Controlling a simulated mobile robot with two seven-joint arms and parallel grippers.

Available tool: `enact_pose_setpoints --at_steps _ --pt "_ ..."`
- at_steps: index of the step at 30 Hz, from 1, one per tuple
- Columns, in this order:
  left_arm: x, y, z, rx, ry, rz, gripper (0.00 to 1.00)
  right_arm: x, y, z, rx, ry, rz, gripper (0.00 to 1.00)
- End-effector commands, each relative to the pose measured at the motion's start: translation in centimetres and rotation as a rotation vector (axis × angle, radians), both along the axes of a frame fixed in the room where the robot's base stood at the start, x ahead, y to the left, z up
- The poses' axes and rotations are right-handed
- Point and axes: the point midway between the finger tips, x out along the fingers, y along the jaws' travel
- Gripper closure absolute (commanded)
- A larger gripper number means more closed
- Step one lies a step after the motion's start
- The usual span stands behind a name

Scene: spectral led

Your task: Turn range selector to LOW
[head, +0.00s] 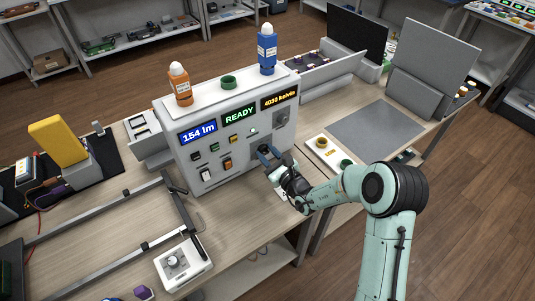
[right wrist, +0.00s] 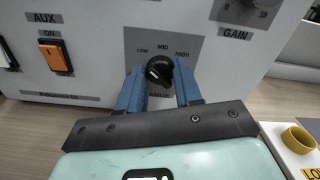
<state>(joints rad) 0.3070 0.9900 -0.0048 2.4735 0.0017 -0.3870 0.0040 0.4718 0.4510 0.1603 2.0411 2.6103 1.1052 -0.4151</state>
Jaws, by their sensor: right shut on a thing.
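The range selector is a black knob (right wrist: 158,70) on a grey plate (right wrist: 188,46) marked LOW, MID and HIGH, on the front of the white instrument (head: 222,132). My right gripper (right wrist: 160,82) has its two blue fingers shut on the knob, one on each side. A pale mark shows on the knob's face, but I cannot tell which label the knob points to. My left gripper is not in view.
A GAIN knob (right wrist: 246,8) is just above right of the selector. An orange AUX switch (right wrist: 55,57) is to its left. Displays read 154 lm, READY and 4030 kelvin. Orange (head: 180,84) and blue (head: 267,50) bottles stand on top. A white tray (head: 318,143) lies at right.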

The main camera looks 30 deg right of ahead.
Motion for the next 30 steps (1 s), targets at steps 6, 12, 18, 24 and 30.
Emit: enact_pose_setpoints --at_steps 6,12,18,24,30 --pt "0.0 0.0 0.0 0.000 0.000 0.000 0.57 0.0 0.0 -0.1 -0.001 0.002 -0.001 0.40" --pt "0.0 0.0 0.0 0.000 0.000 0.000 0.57 0.0 0.0 0.0 0.000 0.001 0.000 0.40" --pt "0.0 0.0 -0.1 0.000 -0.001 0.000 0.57 -1.0 -0.1 -0.1 0.000 0.003 -0.001 0.40" --pt "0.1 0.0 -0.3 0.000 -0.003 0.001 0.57 -4.9 -0.5 -0.1 0.000 0.004 -0.002 0.40" --pt "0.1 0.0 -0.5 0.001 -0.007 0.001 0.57 -9.4 -0.9 -0.1 -0.001 0.003 -0.003 0.40"
